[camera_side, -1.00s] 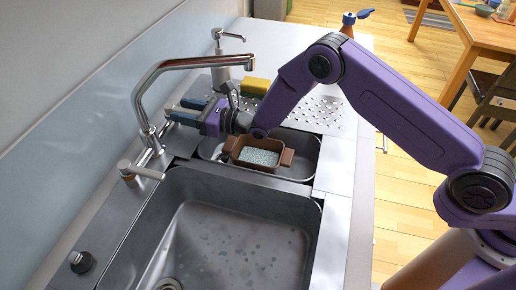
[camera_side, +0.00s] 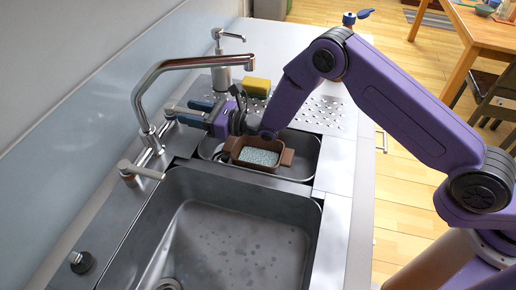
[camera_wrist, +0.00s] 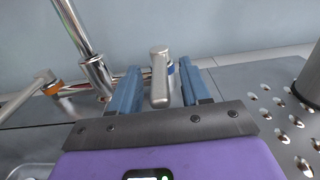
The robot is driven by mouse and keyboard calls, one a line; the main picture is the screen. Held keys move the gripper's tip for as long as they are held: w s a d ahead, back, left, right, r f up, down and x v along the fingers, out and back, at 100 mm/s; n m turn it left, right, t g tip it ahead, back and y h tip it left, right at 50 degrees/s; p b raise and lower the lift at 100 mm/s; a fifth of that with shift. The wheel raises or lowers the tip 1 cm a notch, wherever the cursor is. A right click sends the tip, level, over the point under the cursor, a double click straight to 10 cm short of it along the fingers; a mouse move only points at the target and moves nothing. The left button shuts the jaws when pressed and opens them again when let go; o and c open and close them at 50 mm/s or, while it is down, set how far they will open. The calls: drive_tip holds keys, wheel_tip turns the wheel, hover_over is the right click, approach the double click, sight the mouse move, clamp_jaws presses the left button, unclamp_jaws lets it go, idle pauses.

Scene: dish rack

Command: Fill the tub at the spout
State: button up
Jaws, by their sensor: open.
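The brown tub (camera_side: 258,168) with two side handles stands upright in the small back basin. Its inside shows a pale speckled surface; I cannot tell whether that is water. The chrome spout (camera_side: 190,64) arches from the left counter, its outlet over the basin area, above and behind the tub in the picture. My gripper (camera_side: 195,112) is open at the far tap lever, left of the tub. In the wrist view the lever (camera_wrist: 159,78) stands between the two blue fingers, with a gap on each side. The tub is not in the wrist view.
The large front sink (camera_side: 230,240) is empty. A near tap lever (camera_side: 140,171) and a black knob (camera_side: 81,262) sit on the left ledge. A soap dispenser (camera_side: 221,75) and a yellow sponge (camera_side: 257,86) stand behind, by the perforated drainboard (camera_side: 325,112). The wall closes the left side.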

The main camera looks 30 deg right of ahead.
drive_tip(key=shift+v, duration=3.05)
